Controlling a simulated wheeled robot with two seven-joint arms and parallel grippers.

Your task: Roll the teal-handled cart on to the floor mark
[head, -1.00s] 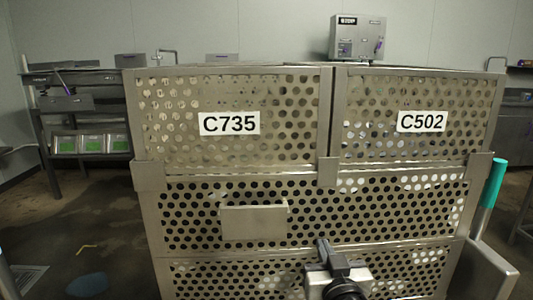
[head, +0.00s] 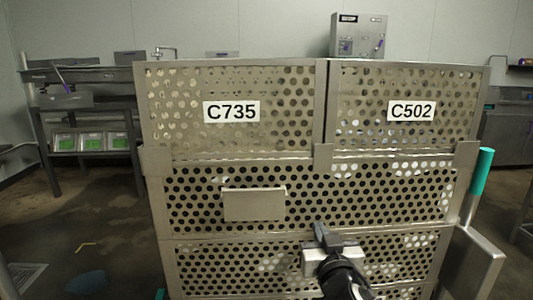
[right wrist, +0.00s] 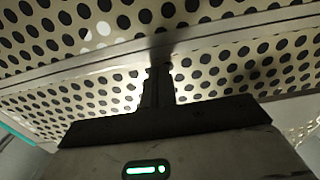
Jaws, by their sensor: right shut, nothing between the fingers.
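The cart carries perforated metal crates, with a teal handle (head: 481,172) upright at its right side. The two top crates bear the labels C735 (head: 231,111) and C502 (head: 411,111). My right gripper (head: 320,232) is shut and empty, in front of the lower middle of the load. In the right wrist view its closed fingers (right wrist: 157,75) reach to the perforated wall (right wrist: 75,100), touching or nearly so. My left gripper is not in view. The cart's base and wheels are hidden. I cannot make out the floor mark with certainty.
A blue patch (head: 88,284), a small yellow strip (head: 85,245) and a grate (head: 28,277) lie on the open floor at left. A metal bench (head: 90,110) stands behind at left, a counter (head: 510,120) at right. A control box (head: 358,36) shows behind the crates.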

